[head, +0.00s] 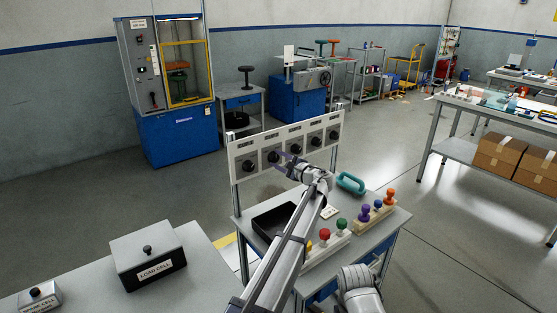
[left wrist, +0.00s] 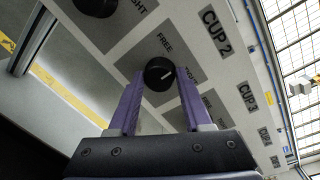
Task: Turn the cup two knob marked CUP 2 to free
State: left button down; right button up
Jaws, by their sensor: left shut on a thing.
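The knob panel (head: 296,125) stands upright behind the small table and carries a row of black knobs. The CUP 2 knob (head: 273,157) is second from the left; in the left wrist view this black round knob (left wrist: 158,73) has a white pointer line. The word FREE (left wrist: 165,43) is printed above it there, and the pointer is turned away from FREE, toward a partly hidden label on the right. My left gripper (head: 282,161) is at this knob, its purple fingers (left wrist: 158,86) shut on its two sides.
The small table holds a black tray (head: 268,224), a teal handle (head: 351,183) and coloured knobs on wooden blocks (head: 376,213). A LOAD CELL box (head: 148,257) sits on the bench at left. Other knobs (head: 248,166) are close beside the gripper.

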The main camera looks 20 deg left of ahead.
pick_arm(q)
jog(key=n, duration=0.4)
jog(key=shift+s, duration=0.15)
jog(key=shift+f+n+t+h, duration=0.1)
jog(key=shift+n+t+h, duration=0.2)
jog(key=shift+n, duration=1.6)
jog(key=shift+c, duration=1.7)
grip_release()
jog(key=p+v, duration=0.1)
jog(key=v, duration=0.6)
jog(key=shift+s+d, duration=0.25)
